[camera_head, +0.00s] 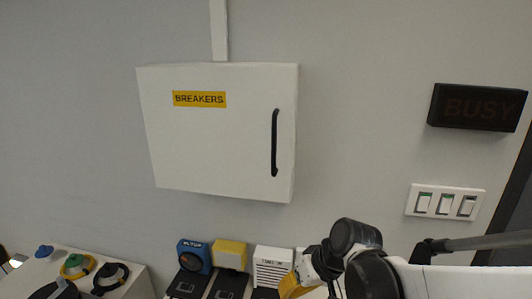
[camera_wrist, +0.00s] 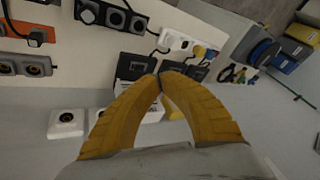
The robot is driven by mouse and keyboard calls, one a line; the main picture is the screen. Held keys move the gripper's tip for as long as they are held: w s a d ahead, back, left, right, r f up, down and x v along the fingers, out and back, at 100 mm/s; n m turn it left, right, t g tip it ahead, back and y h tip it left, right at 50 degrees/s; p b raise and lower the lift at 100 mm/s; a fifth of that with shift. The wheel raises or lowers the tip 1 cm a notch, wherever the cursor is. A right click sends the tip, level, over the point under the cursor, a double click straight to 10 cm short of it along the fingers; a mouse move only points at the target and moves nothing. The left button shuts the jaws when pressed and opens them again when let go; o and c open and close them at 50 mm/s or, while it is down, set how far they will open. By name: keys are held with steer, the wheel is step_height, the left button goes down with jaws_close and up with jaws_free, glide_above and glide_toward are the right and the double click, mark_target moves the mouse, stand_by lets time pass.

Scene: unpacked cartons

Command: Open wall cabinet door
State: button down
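The white wall cabinet (camera_head: 205,145) hangs on the grey wall in the head view. A yellow BREAKERS label (camera_head: 199,99) is at its upper left. Its door looks closed, with a black vertical bar handle (camera_head: 275,142) near the right edge. My gripper is partly visible by its yellow part (camera_head: 291,287) at the bottom of the head view, below the cabinet and apart from the handle. In the wrist view the yellow fingers of my gripper (camera_wrist: 160,76) curve together and their tips meet, with nothing seen between them. The cabinet is not recognisable in the wrist view.
Below the cabinet stand a blue device (camera_head: 194,257), a yellow box (camera_head: 230,254) and a white slatted box (camera_head: 272,266). Light switches (camera_head: 445,202) and a dark BUSY sign (camera_head: 477,107) are on the wall at right. The wall space around the cabinet is clear.

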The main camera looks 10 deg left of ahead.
mark_target(283, 138)
steer(key=w+a+r+m+t+y+p, duration=0.1)
steer(key=a+r+m+t+y+p, duration=0.15)
steer(key=r, duration=0.65)
steer(key=w+a+r+m+t+y+p, duration=0.1)
steer(key=a+r+m+t+y+p, duration=0.15)
steer(key=r, duration=0.65)
steer(key=w+d+r+m+t+p, duration=0.2)
steer(key=d+r+m+t+p, duration=0.15)
steer(key=r+m, duration=0.35)
steer(key=w+d+r+m+t+p, duration=0.15)
steer(key=d+r+m+t, duration=0.25)
steer(key=r, duration=0.6)
steer(key=shift+y, duration=0.3)
steer(key=x, duration=0.6)
steer(key=f+x, duration=0.1)
steer(key=x, duration=0.3)
steer(key=shift+s+a, duration=0.15)
steer(key=shift+s, duration=0.1)
